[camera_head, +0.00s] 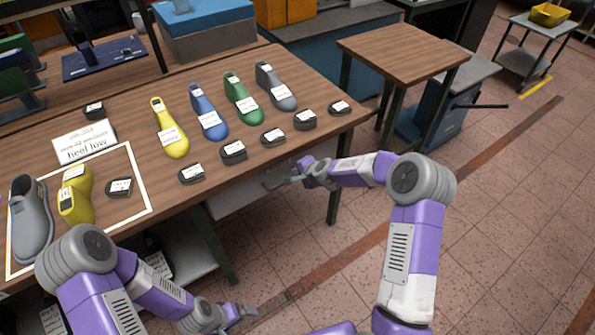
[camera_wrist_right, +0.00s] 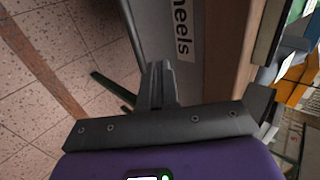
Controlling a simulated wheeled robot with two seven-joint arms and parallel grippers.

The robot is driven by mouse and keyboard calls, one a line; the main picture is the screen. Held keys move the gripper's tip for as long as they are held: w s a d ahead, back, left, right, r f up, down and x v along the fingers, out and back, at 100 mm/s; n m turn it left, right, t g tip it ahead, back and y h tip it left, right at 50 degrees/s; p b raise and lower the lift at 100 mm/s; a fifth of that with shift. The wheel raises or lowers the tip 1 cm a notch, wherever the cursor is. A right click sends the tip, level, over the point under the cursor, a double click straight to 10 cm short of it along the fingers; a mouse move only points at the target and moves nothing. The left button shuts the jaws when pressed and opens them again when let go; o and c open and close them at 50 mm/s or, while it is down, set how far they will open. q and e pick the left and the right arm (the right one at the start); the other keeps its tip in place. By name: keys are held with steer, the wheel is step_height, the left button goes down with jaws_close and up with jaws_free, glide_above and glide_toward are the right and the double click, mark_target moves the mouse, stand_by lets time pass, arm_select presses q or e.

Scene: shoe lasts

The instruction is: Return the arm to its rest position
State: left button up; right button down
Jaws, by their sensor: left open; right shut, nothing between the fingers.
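My right gripper (camera_head: 282,181) is beside the front edge of the wooden table, near a pale drawer front. In the right wrist view its fingers (camera_wrist_right: 157,85) are together and hold nothing. A grey panel with a label reading "heels" (camera_wrist_right: 183,30) lies just ahead of them. My left gripper (camera_head: 238,315) is low at the bottom of the head view, in front of the table and over the floor. It is open and empty, apart from any object.
The wooden table (camera_head: 310,85) carries a row of yellow (camera_head: 169,130), blue (camera_head: 208,112), green (camera_head: 240,100) and grey (camera_head: 275,87) lasts, with dark heels in front. A white-outlined area (camera_head: 140,215) holds a grey shoe, a yellow last and a heel. Floor (camera_head: 500,200) at right is clear.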

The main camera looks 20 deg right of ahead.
steer(key=s+a+f+n+g, duration=0.2)
steer(key=s+a+f+n, duration=0.1)
steer(key=s, duration=0.9)
steer(key=s+a+f+n+g+y, duration=0.1)
steer(key=s+a+f+n+g, duration=0.2)
steer(key=s, duration=1)
steer(key=s+a+f+n+g, duration=0.3)
steer(key=s+f+n, duration=0.2)
steer(key=s+f, duration=0.4)
steer(key=s, duration=0.3)
steer(key=shift+s+a+f+n, duration=0.2)
steer(key=shift+a+f+n, duration=0.1)
steer(key=shift+a+n, duration=0.1)
